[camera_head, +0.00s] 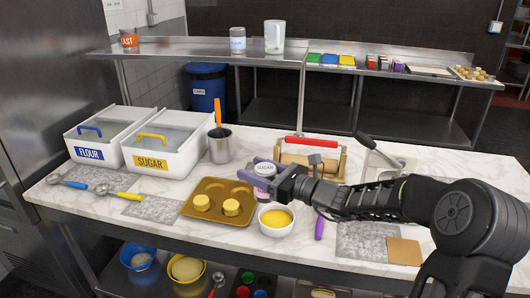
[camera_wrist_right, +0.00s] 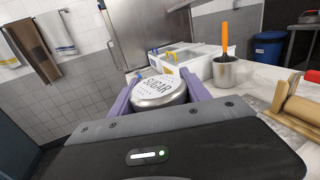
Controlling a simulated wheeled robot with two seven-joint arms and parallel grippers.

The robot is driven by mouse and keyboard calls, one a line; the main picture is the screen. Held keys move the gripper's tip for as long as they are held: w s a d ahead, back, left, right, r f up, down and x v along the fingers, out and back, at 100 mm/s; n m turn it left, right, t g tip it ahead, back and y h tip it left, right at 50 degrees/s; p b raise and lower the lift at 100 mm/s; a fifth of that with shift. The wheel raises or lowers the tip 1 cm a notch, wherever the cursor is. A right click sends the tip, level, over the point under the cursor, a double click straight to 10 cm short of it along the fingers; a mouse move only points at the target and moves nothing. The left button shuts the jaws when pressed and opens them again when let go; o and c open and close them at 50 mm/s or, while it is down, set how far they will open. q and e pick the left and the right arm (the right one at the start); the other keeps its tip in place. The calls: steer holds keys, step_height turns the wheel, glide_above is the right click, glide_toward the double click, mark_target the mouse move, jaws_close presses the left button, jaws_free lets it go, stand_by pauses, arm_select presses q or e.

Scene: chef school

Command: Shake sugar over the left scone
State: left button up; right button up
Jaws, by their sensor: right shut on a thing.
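The left scone (camera_head: 202,202) and the right scone (camera_head: 232,208) sit in the front cups of a brown muffin tray (camera_head: 188,210) on the marble counter. My right gripper (camera_head: 263,174) is shut on the sugar shaker (camera_head: 265,168), just right of the tray and behind the bowl of yellow filling. In the right wrist view the shaker's silver lid marked SUGAR (camera_wrist_right: 158,88) shows between the purple fingers (camera_wrist_right: 160,98). The shaker looks roughly upright. The fingers hide part of its body. My left gripper is not in view.
A white bowl of yellow filling (camera_head: 276,228) stands in front of the shaker. Flour (camera_head: 90,152) and sugar (camera_head: 150,162) bins stand at the back left, with a utensil pot (camera_head: 219,150) beside them. A rolling pin (camera_head: 311,140) lies behind the gripper. Measuring spoons (camera_head: 117,191) lie left of the tray.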

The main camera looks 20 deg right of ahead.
steer(key=s+a+f+n+g+y+b, duration=0.1)
steer(key=s+a+f+b, duration=0.1)
steer(key=s+f, duration=0.3)
steer(key=s+a+f+n+g+y+b, duration=0.2)
steer(key=s+f+b, duration=0.2)
steer(key=f, duration=1)
steer(key=s+a+f+n+g+y+b, duration=0.1)
steer(key=s+a+f+y+b, duration=0.1)
steer(key=s+f, duration=0.4)
step_height(320, 180, down, 3)
steer(key=shift+a+f+g+b, duration=0.15)
steer(key=shift+a+g+b, duration=0.15)
steer(key=shift+a+b, duration=0.2)
steer(key=shift+d, duration=0.1)
